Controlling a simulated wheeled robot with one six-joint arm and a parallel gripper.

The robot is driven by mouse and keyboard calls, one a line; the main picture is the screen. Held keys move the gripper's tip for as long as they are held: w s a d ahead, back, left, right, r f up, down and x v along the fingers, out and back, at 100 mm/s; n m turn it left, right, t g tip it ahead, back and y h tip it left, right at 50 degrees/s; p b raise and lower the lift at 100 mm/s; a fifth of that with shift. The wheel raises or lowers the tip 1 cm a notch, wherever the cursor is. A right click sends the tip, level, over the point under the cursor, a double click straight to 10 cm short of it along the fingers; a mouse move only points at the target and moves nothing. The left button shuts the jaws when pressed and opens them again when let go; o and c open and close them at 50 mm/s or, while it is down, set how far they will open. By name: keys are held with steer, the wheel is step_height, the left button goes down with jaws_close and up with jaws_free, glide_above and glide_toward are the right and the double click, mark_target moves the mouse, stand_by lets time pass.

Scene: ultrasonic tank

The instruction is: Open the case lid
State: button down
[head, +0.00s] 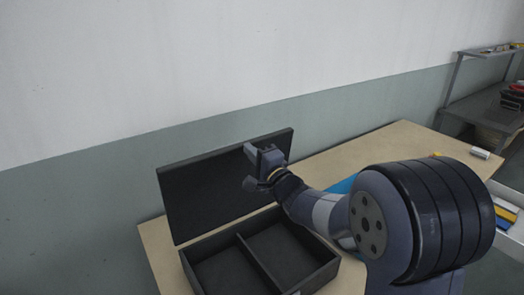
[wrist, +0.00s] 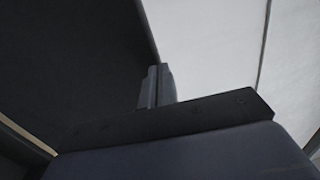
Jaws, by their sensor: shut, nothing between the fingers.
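The black case (head: 262,258) stands on the wooden table, its tray split into compartments by a divider; the compartments I can see look empty. Its lid (head: 200,195) stands raised, roughly upright, along the back of the tray. My gripper (head: 248,165) is in front of the upper right part of the lid, shut and empty. I cannot tell whether it touches the lid. In the wrist view the lid's dark face (wrist: 70,60) fills the left side, and my shut fingers (wrist: 156,87) show beside its edge.
The wooden table (head: 395,146) has bare room behind and right of my arm. A blue item (head: 342,186) lies partly hidden behind my arm. A wall (head: 90,170) runs behind the table. A metal shelf (head: 485,105) stands at the far right.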

mark_target(241, 143)
steer(key=p+x, duration=0.1)
steer(key=x, duration=0.7)
steer(key=shift+a+f, duration=0.1)
stand_by(0.4)
